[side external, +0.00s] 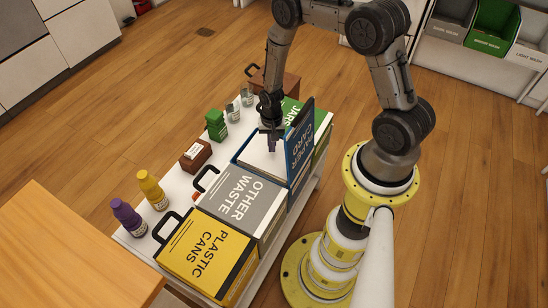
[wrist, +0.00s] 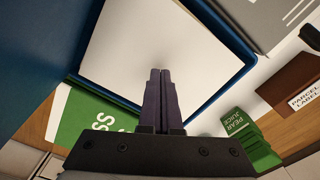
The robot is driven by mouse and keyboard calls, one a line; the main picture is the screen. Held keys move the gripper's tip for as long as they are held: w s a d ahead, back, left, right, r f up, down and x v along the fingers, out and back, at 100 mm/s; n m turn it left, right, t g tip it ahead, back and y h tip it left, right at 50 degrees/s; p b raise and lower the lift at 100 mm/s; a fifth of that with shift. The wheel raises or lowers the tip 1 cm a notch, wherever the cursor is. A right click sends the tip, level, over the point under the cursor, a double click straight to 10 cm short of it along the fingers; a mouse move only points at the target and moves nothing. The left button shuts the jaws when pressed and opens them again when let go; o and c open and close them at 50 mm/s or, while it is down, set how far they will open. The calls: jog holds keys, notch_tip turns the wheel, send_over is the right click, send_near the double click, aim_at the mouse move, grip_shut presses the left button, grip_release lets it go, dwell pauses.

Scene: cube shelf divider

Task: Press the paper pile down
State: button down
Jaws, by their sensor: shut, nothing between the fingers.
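The paper pile shows as a flat white top (side external: 254,157) inside the blue paper and card bin (side external: 239,161). In the wrist view, the white paper (wrist: 130,45) fills most of the bin, with the blue rim (wrist: 228,85) around it. The bin's blue lid (side external: 301,140) stands open on its right side in the side view. My gripper (side external: 272,147) points down over the paper, with its dark fingers (wrist: 160,72) closed together and empty. I cannot tell whether the fingertips touch the paper.
A grey other-waste bin (side external: 240,208) and a yellow plastic-cans bin (side external: 205,258) stand in front. A green bin (side external: 293,107) and a brown bin (side external: 288,85) stand behind. A brown parcel-label box (side external: 195,155), a green carton (side external: 215,125) and yellow bottle (side external: 152,190) line the left edge.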

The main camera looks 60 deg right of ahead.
jog(key=shift+f, duration=0.65)
